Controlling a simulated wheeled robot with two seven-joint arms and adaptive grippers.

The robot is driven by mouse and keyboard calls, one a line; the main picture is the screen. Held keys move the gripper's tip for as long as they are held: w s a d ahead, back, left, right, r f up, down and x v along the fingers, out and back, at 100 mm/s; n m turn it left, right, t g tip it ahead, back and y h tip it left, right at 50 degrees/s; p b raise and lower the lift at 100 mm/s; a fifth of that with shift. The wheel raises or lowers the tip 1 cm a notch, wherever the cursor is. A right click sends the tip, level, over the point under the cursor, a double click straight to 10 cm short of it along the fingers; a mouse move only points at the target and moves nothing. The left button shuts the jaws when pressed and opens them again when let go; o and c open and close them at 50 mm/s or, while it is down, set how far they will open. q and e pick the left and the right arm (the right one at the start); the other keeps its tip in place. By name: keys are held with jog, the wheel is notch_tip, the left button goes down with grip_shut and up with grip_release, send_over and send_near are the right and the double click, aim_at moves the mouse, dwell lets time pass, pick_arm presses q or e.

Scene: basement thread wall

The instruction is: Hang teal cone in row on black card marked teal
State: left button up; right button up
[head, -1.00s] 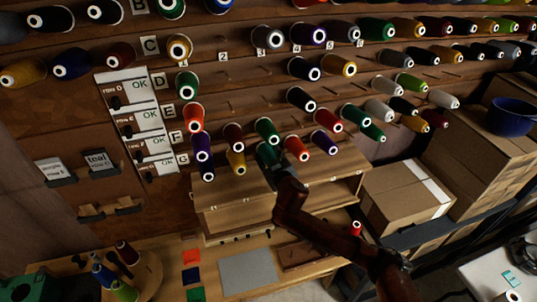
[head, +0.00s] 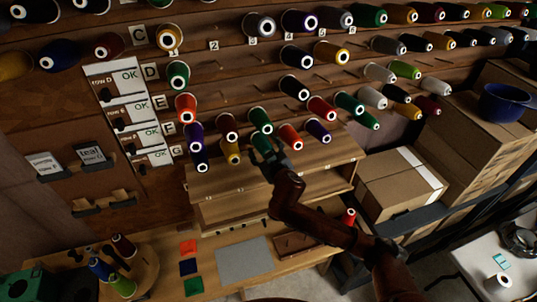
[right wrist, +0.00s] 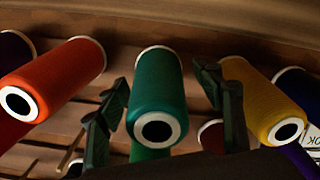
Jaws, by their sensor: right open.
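A teal cone (right wrist: 157,95) points at the camera in the right wrist view, between an orange cone and a yellow cone. My right gripper (right wrist: 165,115) is open, with one dark finger on each side of the teal cone; I cannot tell whether they touch it. In the head view my right gripper (head: 264,147) is at the lowest cone row and largely hides this cone. A card reading teal (head: 90,157) stands in a dark holder on the left wall; its smaller line is hard to read. My left gripper is not in view.
A green cone (head: 262,118) hangs just above my gripper, with an orange cone (head: 290,136) to the right and a yellow cone (head: 231,150) to the left. Row labels C to G run down the left; bare pegs (head: 225,90) show in the middle. A wooden shelf (head: 225,180) lies below.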

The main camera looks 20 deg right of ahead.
jog(key=v, duration=1)
jog(key=s+d+f+m+g, duration=0.1)
jog(key=s+d+f+g, duration=0.15)
jog(key=s+f, duration=0.35)
jog(key=s+d+f+m+g+h, duration=0.15)
jog(key=s+d+f, duration=0.25)
jog(key=f, duration=0.4)
jog(key=s+d+f+g, duration=0.25)
jog(key=s+f, duration=0.25)
jog(key=f, duration=0.3)
jog(key=s+d+f+m+g, duration=0.1)
jog(key=s+d+f+g, duration=0.2)
jog(key=s+f, duration=0.6)
jog(key=s+d+f+m+g, duration=0.1)
jog(key=s+d+f+g, duration=0.3)
jog(key=s, duration=0.9)
notch_tip(320, 180, down, 37)
jog(key=s+a+b, duration=0.2)
jog(key=s+b, duration=0.1)
jog(key=b, duration=0.2)
jog(key=s+f+n+b, duration=0.1)
jog(key=s+f+b, duration=0.3)
jog(key=s+f, duration=1.4)
jog(key=shift+f+g+y, duration=0.35)
jog(key=shift+f, duration=0.35)
